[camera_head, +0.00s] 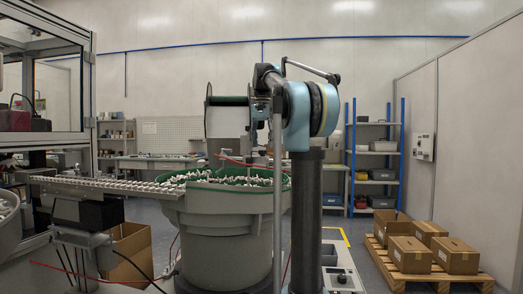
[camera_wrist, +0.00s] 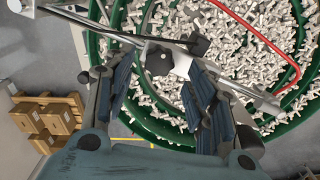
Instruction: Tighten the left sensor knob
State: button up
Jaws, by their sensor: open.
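In the wrist view, a black faceted knob (camera_wrist: 158,60) sits on a pale metal clamp block (camera_wrist: 181,64) on a rod crossing above the bowl. A second dark block or knob (camera_wrist: 199,45) sits close by to the right. I cannot tell for certain which is the left sensor knob. My gripper (camera_wrist: 160,76) is open, with one ridged finger on each side of the first knob and gaps showing beside it. Contact is not visible. In the head view, a grey sensor post (camera_head: 277,190) stands by the bowl; the knobs are too small to tell apart there.
The bowl feeder (camera_head: 225,235) holds many white parts inside a green rim. A feed track (camera_head: 105,185) runs left from it. A red cable (camera_wrist: 272,44) curves over the bowl. Cartons (camera_head: 455,256) stand on a pallet (camera_head: 405,276) at right. Shelving stands behind.

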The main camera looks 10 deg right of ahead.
notch_tip(320, 180, up, 9)
jog(key=shift+r, duration=0.15)
dwell(0.4)
dwell(0.4)
